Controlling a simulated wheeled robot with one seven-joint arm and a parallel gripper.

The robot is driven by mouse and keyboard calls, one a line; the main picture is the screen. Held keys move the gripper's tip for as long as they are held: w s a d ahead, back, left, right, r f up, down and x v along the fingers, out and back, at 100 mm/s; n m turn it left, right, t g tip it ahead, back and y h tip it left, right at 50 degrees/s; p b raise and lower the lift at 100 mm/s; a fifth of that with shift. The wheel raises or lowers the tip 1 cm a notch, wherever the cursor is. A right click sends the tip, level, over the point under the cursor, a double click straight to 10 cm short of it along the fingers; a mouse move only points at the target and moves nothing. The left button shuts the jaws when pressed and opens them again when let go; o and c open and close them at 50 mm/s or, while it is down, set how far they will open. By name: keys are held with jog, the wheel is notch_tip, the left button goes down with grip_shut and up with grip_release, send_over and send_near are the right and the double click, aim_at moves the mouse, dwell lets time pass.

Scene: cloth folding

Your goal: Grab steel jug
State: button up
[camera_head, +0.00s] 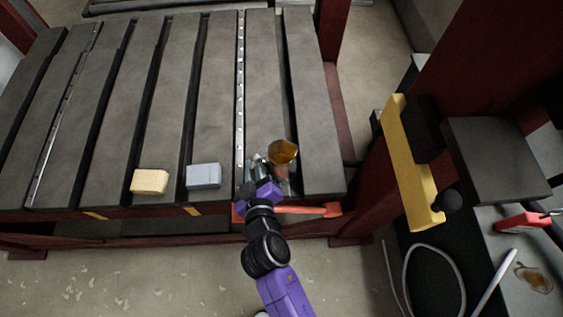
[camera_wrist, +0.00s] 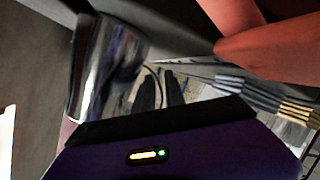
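The steel jug (camera_head: 283,152) stands near the front edge of the slatted table, with a shiny body and an amber-looking inside. In the wrist view the jug (camera_wrist: 105,65) is large and mirror-like at the left, with its thin curved handle on its right side. My gripper (camera_head: 262,168) is just left of the jug in the head view, close to it. In the wrist view two dark finger shapes (camera_wrist: 160,92) stand apart by the handle, so it looks open. Whether a finger touches the jug is not clear.
A grey block (camera_head: 203,176) and a cream block (camera_head: 149,181) lie on the table to the left. An orange-red bar (camera_head: 305,210) runs along the front edge by my gripper. A dark red post and a yellow bar (camera_head: 412,160) stand at right. The far slats are clear.

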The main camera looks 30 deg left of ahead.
jog(key=shift+w+a+f, duration=0.3)
jog(key=shift+w+a, duration=0.1)
jog(key=shift+w, duration=0.1)
grip_shut()
dwell(1.1)
